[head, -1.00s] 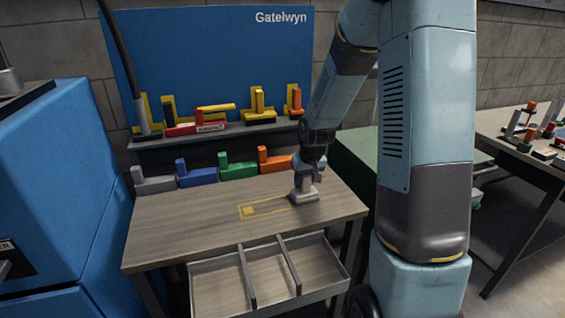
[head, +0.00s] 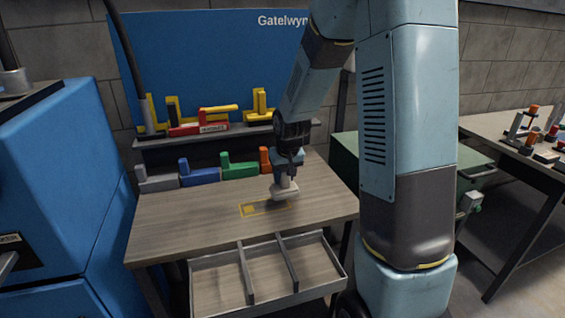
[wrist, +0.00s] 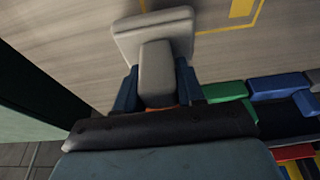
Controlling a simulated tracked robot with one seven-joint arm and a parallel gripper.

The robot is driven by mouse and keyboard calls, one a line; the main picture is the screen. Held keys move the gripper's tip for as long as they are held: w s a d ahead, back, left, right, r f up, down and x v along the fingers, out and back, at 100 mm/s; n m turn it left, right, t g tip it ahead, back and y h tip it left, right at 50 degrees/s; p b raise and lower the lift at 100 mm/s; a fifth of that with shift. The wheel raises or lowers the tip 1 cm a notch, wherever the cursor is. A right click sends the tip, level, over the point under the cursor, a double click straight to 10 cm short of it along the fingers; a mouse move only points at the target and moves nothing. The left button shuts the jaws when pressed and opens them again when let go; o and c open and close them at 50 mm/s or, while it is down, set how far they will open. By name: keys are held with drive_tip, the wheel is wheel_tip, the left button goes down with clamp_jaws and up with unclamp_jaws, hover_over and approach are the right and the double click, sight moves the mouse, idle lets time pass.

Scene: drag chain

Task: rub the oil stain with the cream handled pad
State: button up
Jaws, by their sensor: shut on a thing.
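The cream pad (head: 284,194) is over the right end of a yellow outline (head: 262,201) on the wooden bench. My gripper (head: 287,168) is above it, shut on its upright handle. In the wrist view the handle (wrist: 156,70) stands between my two blue fingers, and the pad's flat base (wrist: 125,35) lies beyond. A dark patch (wrist: 160,4) shows just past the base and may be the oil stain; the pad hides the rest. I cannot tell whether the pad touches the bench.
A small yellow square (head: 249,210) marks the outline's left end. Grey, blue (head: 197,175), green (head: 238,166) and orange handled blocks line the bench's back, below a shelf with more tools. A divided tray (head: 267,275) is at the front. The bench's left part is clear.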

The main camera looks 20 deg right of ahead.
drive_tip(key=shift+w+d+r, duration=0.1)
drive_tip(key=shift+d+r, duration=0.05)
drive_tip(key=shift+r, duration=2.3)
